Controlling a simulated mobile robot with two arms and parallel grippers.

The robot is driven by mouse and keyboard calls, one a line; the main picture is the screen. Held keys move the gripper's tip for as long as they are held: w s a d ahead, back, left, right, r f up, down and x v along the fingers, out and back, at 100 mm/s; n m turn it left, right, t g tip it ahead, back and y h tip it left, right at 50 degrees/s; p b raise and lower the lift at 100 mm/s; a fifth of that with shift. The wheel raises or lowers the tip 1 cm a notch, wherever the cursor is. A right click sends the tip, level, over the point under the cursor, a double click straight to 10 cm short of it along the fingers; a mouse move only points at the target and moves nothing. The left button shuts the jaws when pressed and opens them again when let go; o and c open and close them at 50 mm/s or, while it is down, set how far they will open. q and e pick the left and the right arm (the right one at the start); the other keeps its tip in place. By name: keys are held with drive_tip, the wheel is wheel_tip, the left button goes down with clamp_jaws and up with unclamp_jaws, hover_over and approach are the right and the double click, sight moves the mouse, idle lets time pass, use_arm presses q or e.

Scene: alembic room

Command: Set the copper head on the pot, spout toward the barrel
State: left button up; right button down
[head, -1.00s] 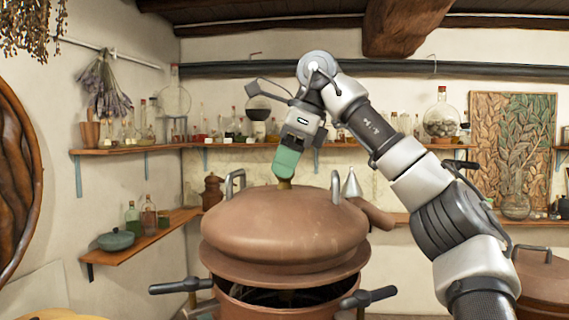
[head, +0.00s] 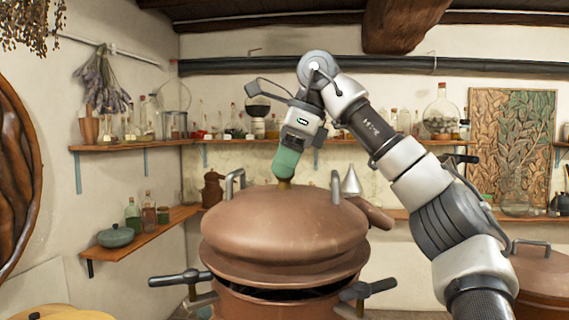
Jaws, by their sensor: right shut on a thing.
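The copper head (head: 285,225) is a wide domed lid with two grey loop handles and a brass knob on top. My right gripper (head: 285,180), with green fingers, is shut on the knob from above. The copper pot (head: 285,307) is directly below, with dark side handles or clamps at left and right. A narrow dark gap shows between the head's rim and the pot, so the head looks just above it and roughly level. The spout (head: 372,213) points right and away. A copper lidded vessel (head: 543,280) stands at right; I cannot tell whether it is the barrel. My left gripper is not in view.
Wall shelves with bottles (head: 145,146) run along the left and back. A pale funnel (head: 351,181) shows behind the head.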

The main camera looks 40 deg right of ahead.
drive_tip(key=shift+f, duration=0.2)
drive_tip(key=shift+s+f+b, duration=0.25)
drive_tip(key=shift+f+b, duration=0.25)
drive_tip(key=shift+f, duration=0.05)
drive_tip(key=shift+w+d+f, duration=0.1)
drive_tip(key=shift+d+f, duration=0.15)
drive_tip(key=shift+f, duration=0.2)
idle(0.6)
